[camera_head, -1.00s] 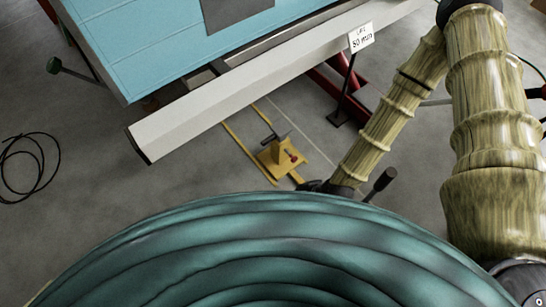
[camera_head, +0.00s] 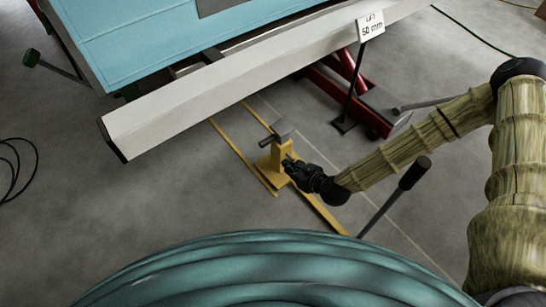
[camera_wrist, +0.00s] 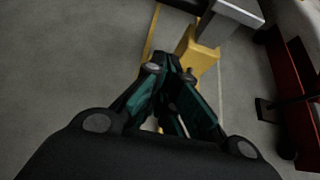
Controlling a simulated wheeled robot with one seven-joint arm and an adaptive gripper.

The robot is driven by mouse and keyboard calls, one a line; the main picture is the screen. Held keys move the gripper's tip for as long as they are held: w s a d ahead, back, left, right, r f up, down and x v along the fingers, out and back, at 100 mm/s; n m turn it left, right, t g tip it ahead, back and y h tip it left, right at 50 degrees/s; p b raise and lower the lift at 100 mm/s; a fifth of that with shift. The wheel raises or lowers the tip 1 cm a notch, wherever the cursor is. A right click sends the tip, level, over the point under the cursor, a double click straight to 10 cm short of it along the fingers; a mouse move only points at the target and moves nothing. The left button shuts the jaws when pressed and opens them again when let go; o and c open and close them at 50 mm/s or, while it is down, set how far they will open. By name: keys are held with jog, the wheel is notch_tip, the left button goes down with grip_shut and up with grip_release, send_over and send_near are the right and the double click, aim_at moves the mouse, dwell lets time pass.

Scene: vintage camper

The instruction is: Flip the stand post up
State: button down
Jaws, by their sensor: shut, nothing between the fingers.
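The yellow stand (camera_head: 275,166) is on the floor beside the camper's pale lower edge. Its post (camera_head: 276,152) looks upright in the head view, with a grey head plate (camera_head: 283,128) on top and a dark bar at its side. In the wrist view, the yellow post (camera_wrist: 197,52) and the grey upper part (camera_wrist: 217,29) are just beyond my fingers. My gripper (camera_head: 289,164) is shut and empty, close against the right side of the post. I cannot tell whether it touches. My gripper's fingertips also show in the wrist view (camera_wrist: 171,64), and hide the lower stand.
The blue camper (camera_head: 130,40) has a pale sill (camera_head: 240,80) above and behind the stand. A red jack (camera_head: 370,105) with a "LIFT 50 mm" sign (camera_head: 370,25) stands to the right. Yellow floor lines run by the stand.

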jog(key=shift+w, duration=0.15)
jog(key=b+x, duration=0.4)
jog(key=x, duration=0.6)
jog(key=shift+w+a+r+b, duration=0.15)
jog(key=shift+r+b, duration=0.2)
jog(key=shift+r, duration=0.6)
jog(key=shift+w+a+r+b, duration=0.1)
jog(key=shift+r+b, duration=0.25)
jog(key=shift+r, duration=0.65)
notch_tip(320, 180, up, 7)
jog(key=p, duration=0.5)
jog(key=shift+w+f, duration=0.1)
jog(key=shift+f, duration=0.1)
jog(key=s+d+r+p, duration=0.1)
jog(key=s+d, duration=0.4)
jog(key=s, duration=0.2)
jog(key=shift+s+d+r, duration=0.2)
jog(key=shift+s+d, duration=0.1)
jog(key=shift+s, duration=0.1)
